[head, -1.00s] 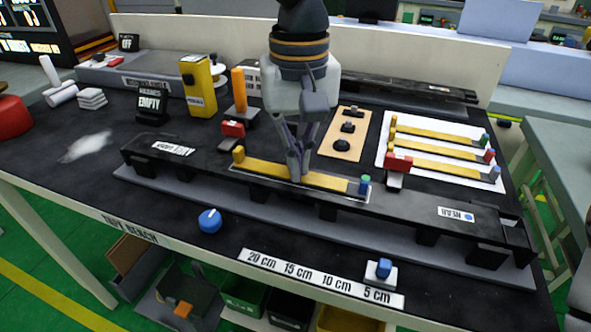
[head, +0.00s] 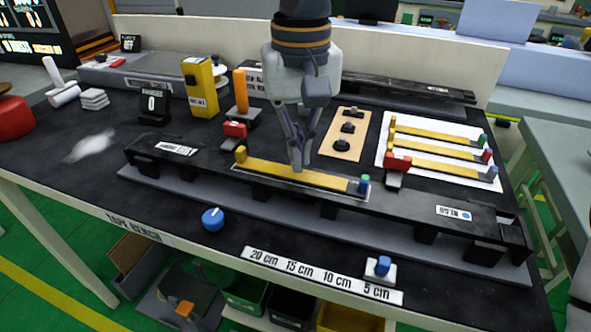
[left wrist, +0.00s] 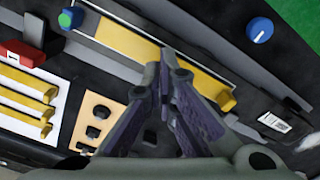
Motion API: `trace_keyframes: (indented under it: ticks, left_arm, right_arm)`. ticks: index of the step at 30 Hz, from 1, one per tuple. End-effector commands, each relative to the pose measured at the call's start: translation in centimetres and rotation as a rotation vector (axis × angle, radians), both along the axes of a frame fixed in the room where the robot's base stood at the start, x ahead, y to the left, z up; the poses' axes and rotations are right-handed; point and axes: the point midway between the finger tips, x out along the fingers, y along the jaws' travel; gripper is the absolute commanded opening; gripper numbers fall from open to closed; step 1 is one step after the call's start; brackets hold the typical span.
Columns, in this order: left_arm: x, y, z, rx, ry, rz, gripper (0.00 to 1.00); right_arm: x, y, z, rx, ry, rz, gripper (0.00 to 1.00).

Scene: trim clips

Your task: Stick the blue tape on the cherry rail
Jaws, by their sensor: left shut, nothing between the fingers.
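A yellow strip (head: 300,175) lies along the long black rail (head: 410,206), with a yellow block at its left end and a blue-green knob (head: 364,183) at its right end. My left gripper (head: 298,166) is shut and empty over the middle of the strip. The left wrist view shows its fingertips (left wrist: 164,60) beside the strip (left wrist: 140,48); I cannot tell whether they touch it. Three similar yellow strips (head: 440,151) with green, red and blue ends lie on a white card (head: 383,150). No clearly cherry-coloured rail or plain blue tape shows. My right gripper is out of view.
A tan board (head: 341,151) with three black knobs stands behind the rail. Red-topped clips (head: 234,129) and (head: 397,163) stand near it. A blue dial (head: 212,219) and a length scale (head: 320,277) lie in front. A yellow dispenser (head: 200,88) stands back left.

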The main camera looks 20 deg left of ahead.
Motion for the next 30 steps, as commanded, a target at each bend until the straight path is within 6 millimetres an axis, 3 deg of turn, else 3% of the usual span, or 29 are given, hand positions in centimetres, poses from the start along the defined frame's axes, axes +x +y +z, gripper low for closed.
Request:
trace_keyframes:
  ticks: [1,13,30]
  left_arm:
    - [-0.1,0.0,1.0,-0.002,-0.01,0.0,0.0]
    - [0.0,0.0,4.5,-0.001,-0.003,0.0,0.0]
    - [0.0,0.0,4.9,0.0,-0.001,0.0,0.0]
  right_arm:
    - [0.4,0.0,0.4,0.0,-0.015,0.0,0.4]
    - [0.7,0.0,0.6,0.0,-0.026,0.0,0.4]
    - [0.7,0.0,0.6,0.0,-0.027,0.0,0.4]
